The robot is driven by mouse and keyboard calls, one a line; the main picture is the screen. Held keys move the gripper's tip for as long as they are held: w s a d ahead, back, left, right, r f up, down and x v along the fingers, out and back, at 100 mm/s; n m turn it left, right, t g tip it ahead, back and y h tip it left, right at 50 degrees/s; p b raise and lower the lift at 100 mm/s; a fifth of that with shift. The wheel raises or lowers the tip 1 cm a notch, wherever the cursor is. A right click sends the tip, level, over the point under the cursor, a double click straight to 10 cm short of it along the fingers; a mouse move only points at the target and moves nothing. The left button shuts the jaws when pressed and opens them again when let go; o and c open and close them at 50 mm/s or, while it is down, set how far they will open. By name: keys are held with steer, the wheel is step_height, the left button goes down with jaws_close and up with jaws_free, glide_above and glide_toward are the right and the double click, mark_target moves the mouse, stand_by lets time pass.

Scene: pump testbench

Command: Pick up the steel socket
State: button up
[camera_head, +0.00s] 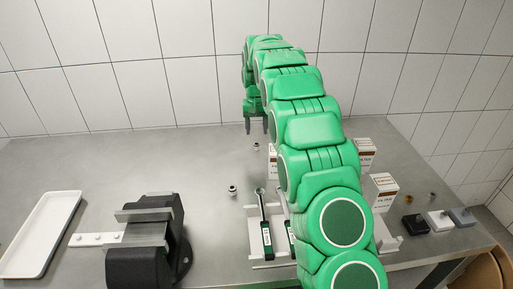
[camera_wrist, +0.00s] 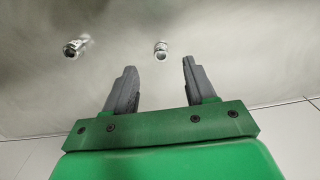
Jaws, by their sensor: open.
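Two small steel pieces that look like sockets stand on the metal bench. In the head view one steel piece (camera_head: 256,146) is just below my gripper (camera_head: 257,130), and the other steel piece (camera_head: 233,190) is nearer and to the left. I cannot tell which one is the steel socket. In the wrist view my gripper (camera_wrist: 158,82) is open and empty, its two grey fingers apart. One steel piece (camera_wrist: 161,50) shows beyond the gap between the fingertips, and the other steel piece (camera_wrist: 75,47) is to the left. Neither is touched.
A white rack (camera_head: 262,262) with green-handled wrenches and several filter boxes (camera_head: 384,190) stand near my arm. A black clamp-like device (camera_head: 140,262) and a white tray (camera_head: 40,235) are at the left. Small blocks (camera_head: 440,221) sit at the right. A tiled wall (camera_head: 140,85) closes the back.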

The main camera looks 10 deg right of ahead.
mark_target(257, 150)
steer(key=shift+w+f, duration=0.15)
steer(key=shift+f, duration=1.2)
steer(key=shift+w+f, duration=0.2)
steer(key=shift+f, duration=1.15)
steer(key=shift+w+f, duration=0.15)
steer(key=shift+f, duration=1.2)
jaws_close()
